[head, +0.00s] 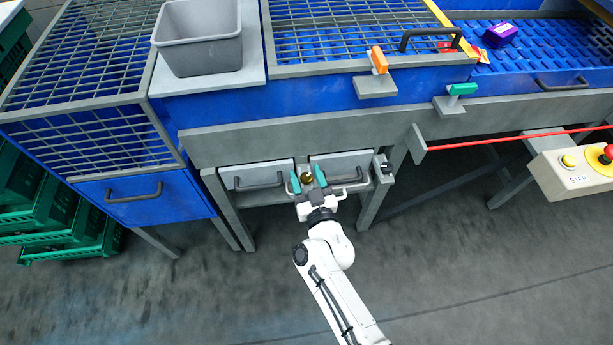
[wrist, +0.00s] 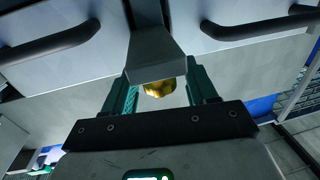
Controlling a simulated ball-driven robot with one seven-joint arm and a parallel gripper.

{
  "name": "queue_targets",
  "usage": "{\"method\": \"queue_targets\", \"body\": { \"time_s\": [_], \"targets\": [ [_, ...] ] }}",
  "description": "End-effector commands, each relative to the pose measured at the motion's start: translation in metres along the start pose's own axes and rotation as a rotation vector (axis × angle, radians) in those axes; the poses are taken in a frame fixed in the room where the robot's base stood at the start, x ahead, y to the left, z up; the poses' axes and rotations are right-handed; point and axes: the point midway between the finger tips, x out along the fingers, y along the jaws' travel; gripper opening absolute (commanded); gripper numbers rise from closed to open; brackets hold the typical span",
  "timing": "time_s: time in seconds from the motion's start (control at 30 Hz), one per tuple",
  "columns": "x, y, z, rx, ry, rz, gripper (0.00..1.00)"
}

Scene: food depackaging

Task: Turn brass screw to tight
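The brass screw (head: 306,178) sits low on the machine's front, between two grey drawer fronts. In the wrist view the gold, faceted screw head (wrist: 159,89) shows below a grey block, which hides part of it. My gripper (head: 307,181) has its teal fingers on either side of the screw. In the wrist view my gripper (wrist: 164,85) has its fingers spread, with gaps visible between them and the screw head. I cannot see the screw's shaft or how tight it is.
Two drawers with dark handles, left (head: 256,180) and right (head: 343,172), flank the screw. The grey frame leg (head: 372,200) stands right. The floor in front is clear.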

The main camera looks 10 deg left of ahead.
Motion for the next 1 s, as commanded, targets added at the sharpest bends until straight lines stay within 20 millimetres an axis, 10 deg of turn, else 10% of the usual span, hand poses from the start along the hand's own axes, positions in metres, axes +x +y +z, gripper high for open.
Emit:
{"method": "queue_targets", "body": {
  "time_s": [0.53,1.0],
  "targets": [
    [0.0001,0.0004,-0.0010,-0.001,0.002,0.001,0.05],
    [0.0009,-0.0009,-0.0063,-0.002,0.004,0.040,0.04]
  ]
}}
